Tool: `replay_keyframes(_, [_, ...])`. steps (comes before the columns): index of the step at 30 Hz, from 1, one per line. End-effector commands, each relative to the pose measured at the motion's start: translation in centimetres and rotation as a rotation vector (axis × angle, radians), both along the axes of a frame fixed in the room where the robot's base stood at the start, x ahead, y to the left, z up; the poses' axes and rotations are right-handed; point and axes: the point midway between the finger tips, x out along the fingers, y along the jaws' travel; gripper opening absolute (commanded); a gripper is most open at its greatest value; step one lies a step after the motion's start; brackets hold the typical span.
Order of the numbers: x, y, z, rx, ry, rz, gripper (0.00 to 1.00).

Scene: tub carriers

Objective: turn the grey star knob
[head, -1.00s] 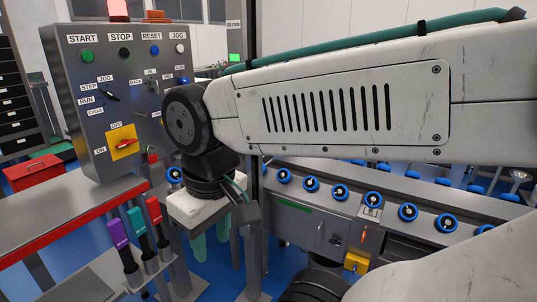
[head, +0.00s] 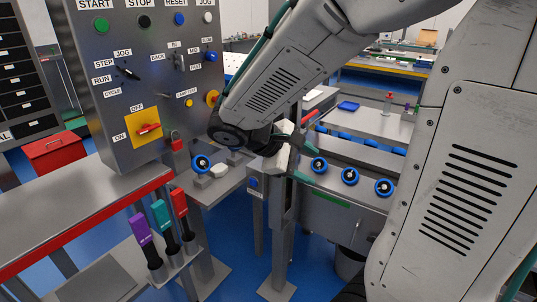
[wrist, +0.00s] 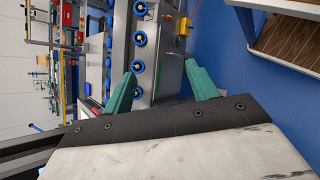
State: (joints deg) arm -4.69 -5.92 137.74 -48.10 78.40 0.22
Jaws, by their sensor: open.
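I cannot pick out a grey star knob for certain in either view. The grey control panel (head: 108,107) stands at the left in the head view. It carries a yellow plate with a red switch (head: 149,129), a black selector (head: 130,75), a small blue knob (head: 211,57) and several buttons. My gripper (head: 308,161) is right of the panel, apart from it, with its teal fingers pointing right. In the wrist view my gripper (wrist: 160,76) is open and empty. Part of the panel's right side is hidden by my arm.
A red-edged bench (head: 90,217) and purple, teal and red handles (head: 161,214) lie below the panel. Blue-ringed round parts (head: 350,177) line a grey conveyor, also in the wrist view (wrist: 139,38). A metal post (head: 283,220) stands below my gripper. Blue floor is open in places.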

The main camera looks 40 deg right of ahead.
Motion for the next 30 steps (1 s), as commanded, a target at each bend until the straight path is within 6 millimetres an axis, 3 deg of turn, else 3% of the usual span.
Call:
replay_keyframes(6, [8.8, -1.7, -3.1, -0.317, 0.234, 0.287, 0.58])
replay_keyframes(12, [16.2, -0.7, -7.3, -0.543, 0.379, 0.556, 0.58])
replay_keyframes(15, [18.7, 0.2, -9.3, -0.617, 0.418, 0.659, 0.58])
replay_keyframes(22, [21.1, 0.9, -11.4, -0.687, 0.451, 0.763, 0.58])
replay_keyframes(30, [22.4, -2.7, -11.4, -0.687, 0.452, 0.763, 0.58])
